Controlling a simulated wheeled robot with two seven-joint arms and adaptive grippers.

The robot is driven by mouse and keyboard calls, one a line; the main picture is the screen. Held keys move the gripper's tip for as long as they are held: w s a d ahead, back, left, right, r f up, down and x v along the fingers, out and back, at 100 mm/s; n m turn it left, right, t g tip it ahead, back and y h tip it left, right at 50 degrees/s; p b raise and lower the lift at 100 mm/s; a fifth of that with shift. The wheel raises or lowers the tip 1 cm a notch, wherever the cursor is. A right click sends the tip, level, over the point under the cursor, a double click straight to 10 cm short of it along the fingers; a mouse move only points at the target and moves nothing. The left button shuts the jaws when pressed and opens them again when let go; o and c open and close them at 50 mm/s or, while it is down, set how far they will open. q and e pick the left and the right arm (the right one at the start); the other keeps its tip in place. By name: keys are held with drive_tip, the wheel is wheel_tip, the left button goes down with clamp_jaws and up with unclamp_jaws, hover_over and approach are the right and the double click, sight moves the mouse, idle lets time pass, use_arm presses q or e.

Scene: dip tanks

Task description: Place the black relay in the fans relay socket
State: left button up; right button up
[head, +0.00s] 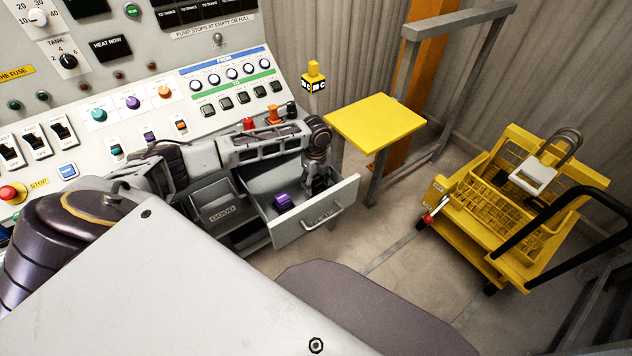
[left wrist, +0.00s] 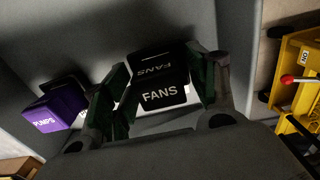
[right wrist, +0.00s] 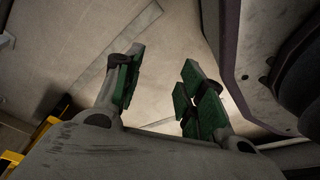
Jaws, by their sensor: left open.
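The black relay (left wrist: 162,95), marked FANS in white, is in the open drawer (head: 301,228). My left gripper (head: 316,188) reaches down into the drawer. In the left wrist view, its green-padded fingers (left wrist: 157,86) are open on both sides of the black relay; I cannot tell whether a pad touches it. In the head view the gripper mostly hides this relay. My right gripper (right wrist: 160,90) shows only in the right wrist view, open and empty above the floor. I cannot make out the fans relay socket in any view.
A purple relay (left wrist: 55,112) marked PUMPS lies beside the black one, also visible in the head view (head: 283,202). The sloped control panel (head: 150,95) stands behind the drawer. A yellow table (head: 375,121) and a yellow cart (head: 487,215) stand right. Floor between drawer and cart is clear.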

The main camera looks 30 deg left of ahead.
sight(316, 178)
use_arm(q)
drive_tip(key=shift+r, duration=0.1)
drive_tip(key=shift+r, duration=0.45)
wheel_tip(316, 178, up, 11)
drive_tip(key=p, duration=0.2)
drive_tip(key=shift+r, duration=0.15)
use_arm(e)
drive_tip(key=s+f, duration=0.1)
drive_tip(key=s+d, duration=0.1)
drive_tip(key=s+d+f, duration=0.1)
drive_tip(key=shift+s+f, duration=0.3)
drive_tip(key=shift+s, duration=0.05)
